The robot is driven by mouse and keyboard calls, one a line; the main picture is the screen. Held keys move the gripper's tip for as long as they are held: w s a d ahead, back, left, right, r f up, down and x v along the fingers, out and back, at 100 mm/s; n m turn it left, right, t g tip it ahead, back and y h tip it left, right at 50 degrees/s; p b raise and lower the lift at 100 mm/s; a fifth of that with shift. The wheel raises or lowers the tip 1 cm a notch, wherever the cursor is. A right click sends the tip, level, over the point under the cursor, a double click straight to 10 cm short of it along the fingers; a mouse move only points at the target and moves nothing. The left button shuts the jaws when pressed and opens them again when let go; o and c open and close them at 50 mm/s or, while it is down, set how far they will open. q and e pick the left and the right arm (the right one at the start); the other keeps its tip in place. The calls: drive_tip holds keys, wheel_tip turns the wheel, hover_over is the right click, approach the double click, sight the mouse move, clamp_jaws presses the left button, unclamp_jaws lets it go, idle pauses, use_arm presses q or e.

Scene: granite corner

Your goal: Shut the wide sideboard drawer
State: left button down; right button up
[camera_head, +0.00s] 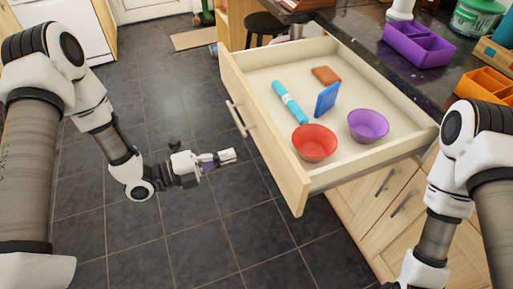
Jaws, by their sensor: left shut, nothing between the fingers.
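The wide sideboard drawer (262,139) is pulled well out, with its pale wooden front facing left and a bar handle (236,119) on that front. Inside it lie a red bowl (314,143), a purple bowl (368,125), a light-blue cylinder (289,102), a blue flat item (327,99) and a brown block (326,75). My left gripper (226,156) is shut and empty, to the left of the drawer front and apart from it in the picture. My right arm (446,190) is at the right; its gripper is out of the frame.
Closed cabinet doors (385,205) are below. A black stool (264,24) stands behind. The tiled floor (150,230) at left is clear.

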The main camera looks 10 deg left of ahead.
sight(265, 144)
use_arm(q)
drive_tip(key=x, duration=0.8)
drive_tip(key=shift+a, duration=0.1)
use_arm(e)
drive_tip(key=shift+r, duration=0.1)
use_arm(q)
drive_tip(key=shift+w, duration=0.15)
